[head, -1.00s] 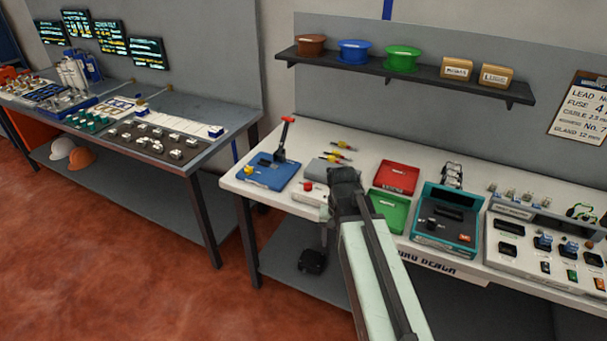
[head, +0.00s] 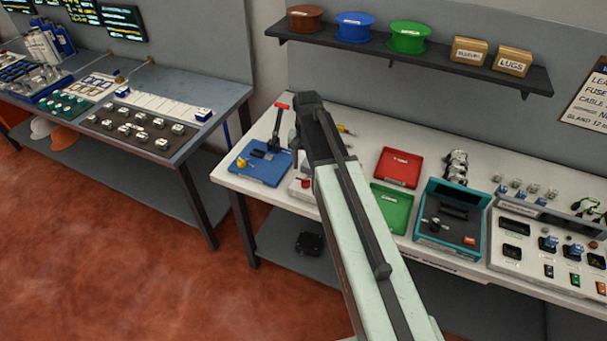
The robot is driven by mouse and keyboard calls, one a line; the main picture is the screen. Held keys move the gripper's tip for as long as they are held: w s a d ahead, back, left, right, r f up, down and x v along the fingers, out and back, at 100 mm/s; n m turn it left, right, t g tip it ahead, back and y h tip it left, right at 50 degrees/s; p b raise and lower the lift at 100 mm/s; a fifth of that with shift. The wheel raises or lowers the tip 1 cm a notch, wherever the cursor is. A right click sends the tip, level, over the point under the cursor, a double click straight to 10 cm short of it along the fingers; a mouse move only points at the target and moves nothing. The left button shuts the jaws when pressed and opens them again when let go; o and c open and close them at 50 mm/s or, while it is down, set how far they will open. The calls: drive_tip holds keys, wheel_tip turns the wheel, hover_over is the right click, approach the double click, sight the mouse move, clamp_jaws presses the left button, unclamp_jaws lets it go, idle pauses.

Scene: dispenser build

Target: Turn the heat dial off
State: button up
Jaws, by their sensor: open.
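A teal box-shaped device (head: 427,241) stands on the white bench in the head view, right of the green tray. A small dark knob (head: 433,223) sits on its front panel, and I take it to be the heat dial. Its setting is too small to read. A small orange part (head: 470,240) is at the panel's lower right. My arm reaches up from the bottom of the view, left of the device.
The white bench (head: 360,150) also holds a blue lever press (head: 262,165), a red tray (head: 399,168), a green tray (head: 392,207) and a panel of switches (head: 545,250) right of the device. A shelf (head: 420,68) with spools hangs above. Open red floor lies left.

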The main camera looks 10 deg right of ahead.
sight(306, 180)
drive_tip(key=shift+w+f, duration=0.2)
drive_tip(key=shift+f, duration=0.1)
drive_tip(key=f+b, duration=0.3)
drive_tip(key=b, duration=0.1)
drive_tip(key=f+b, duration=0.4)
drive_tip(key=shift+s+f, duration=0.2)
drive_tip(key=shift+f, duration=0.1)
drive_tip(key=shift+r, duration=0.1)
clamp_jaws()
